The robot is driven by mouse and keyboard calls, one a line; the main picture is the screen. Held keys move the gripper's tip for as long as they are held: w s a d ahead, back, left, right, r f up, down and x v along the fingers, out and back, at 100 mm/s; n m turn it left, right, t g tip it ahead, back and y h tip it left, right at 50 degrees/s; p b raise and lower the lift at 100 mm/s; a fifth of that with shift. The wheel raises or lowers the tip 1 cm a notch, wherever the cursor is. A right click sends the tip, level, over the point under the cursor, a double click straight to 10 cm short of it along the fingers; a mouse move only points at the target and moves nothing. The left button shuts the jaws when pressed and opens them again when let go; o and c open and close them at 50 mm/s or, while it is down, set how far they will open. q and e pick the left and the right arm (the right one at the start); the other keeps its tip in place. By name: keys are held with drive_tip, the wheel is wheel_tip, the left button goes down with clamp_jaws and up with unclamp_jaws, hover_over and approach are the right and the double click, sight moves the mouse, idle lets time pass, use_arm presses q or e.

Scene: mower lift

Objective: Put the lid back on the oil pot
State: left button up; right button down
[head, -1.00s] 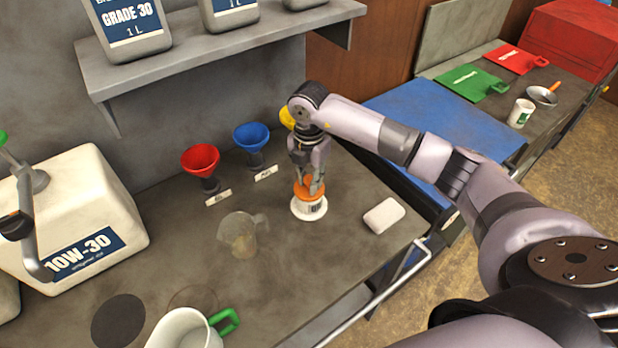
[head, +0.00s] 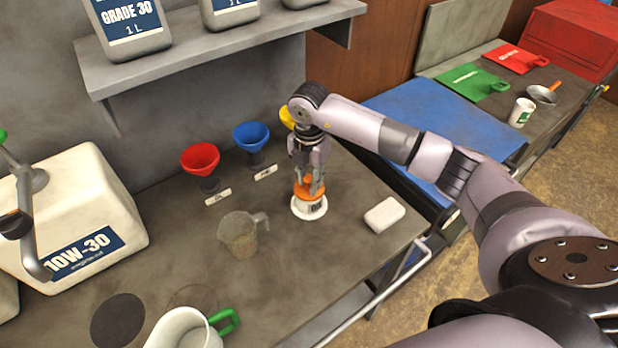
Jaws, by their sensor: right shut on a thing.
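The orange lid (head: 306,190) is at the top of the pot, between the fingers of my right gripper (head: 308,187). My right gripper points down and is shut on the lid. The lid looks level and against the pot's rim, but the fingers hide part of it, so I cannot tell whether it is fully seated. My left gripper is not in view.
A clear measuring jug (head: 240,235) stands left of the pot, and a white block (head: 384,215) lies to its right. Red (head: 200,158), blue (head: 251,137) and yellow funnels stand behind. A large 10W-30 canister (head: 75,215) and a green-handled jug (head: 185,330) are at left.

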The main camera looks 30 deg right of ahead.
idle(0.4)
drive_tip(key=c, duration=1.3)
unclamp_jaws()
drive_tip(key=shift+o, duration=0.3)
drive_tip(key=o, duration=0.4)
drive_tip(key=shift+r+p, duration=2.35)
drive_tip(key=shift+r, duration=1.15)
